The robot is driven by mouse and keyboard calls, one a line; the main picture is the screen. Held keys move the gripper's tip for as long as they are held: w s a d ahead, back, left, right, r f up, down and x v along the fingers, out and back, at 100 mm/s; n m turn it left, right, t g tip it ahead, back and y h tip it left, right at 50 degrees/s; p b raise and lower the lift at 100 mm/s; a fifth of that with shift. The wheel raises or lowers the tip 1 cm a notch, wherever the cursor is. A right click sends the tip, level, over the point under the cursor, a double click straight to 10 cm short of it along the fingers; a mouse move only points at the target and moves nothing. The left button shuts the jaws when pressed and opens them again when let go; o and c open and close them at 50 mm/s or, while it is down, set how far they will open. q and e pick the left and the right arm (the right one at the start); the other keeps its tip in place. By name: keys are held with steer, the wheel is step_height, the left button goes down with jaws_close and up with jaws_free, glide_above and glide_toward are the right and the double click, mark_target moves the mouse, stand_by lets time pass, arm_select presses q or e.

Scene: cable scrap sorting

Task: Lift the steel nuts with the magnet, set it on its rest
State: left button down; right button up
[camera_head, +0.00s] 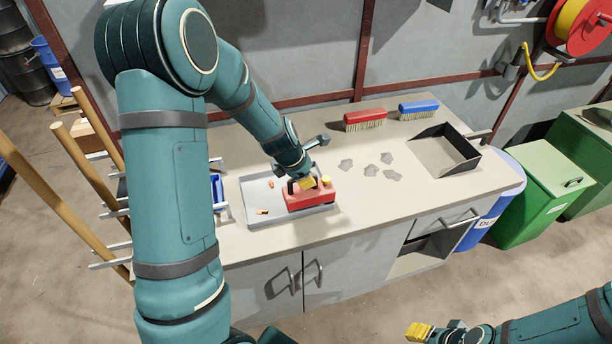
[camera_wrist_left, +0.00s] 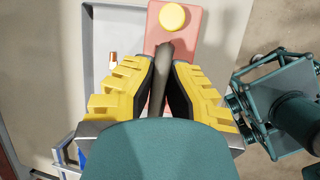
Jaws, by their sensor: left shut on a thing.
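The magnet is a red block (camera_head: 309,198) with a yellow knob and a dark handle, at the right part of a shallow grey tray (camera_head: 254,186). My left gripper (camera_head: 298,186) is above it, shut on the handle; the left wrist view shows the yellow fingers on both sides of the handle (camera_wrist_left: 176,62). I cannot tell whether the magnet touches the tray floor. Small copper-coloured pieces (camera_head: 262,211) lie in the tray. No steel nuts show; the underside of the magnet is hidden. My right gripper (camera_head: 436,331) is low at the right, away from the bench; its opening is unclear.
Several flat grey scraps (camera_head: 370,170) lie mid-bench. A dark-walled open tray (camera_head: 446,153) is at the right. A red brush (camera_head: 365,121) and a blue brush (camera_head: 418,110) lie at the back. A blue item (camera_head: 217,190) is left of the grey tray.

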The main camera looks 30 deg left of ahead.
arm_select(q)
steer(key=shift+r+p, duration=1.8)
steer(key=shift+r, duration=0.15)
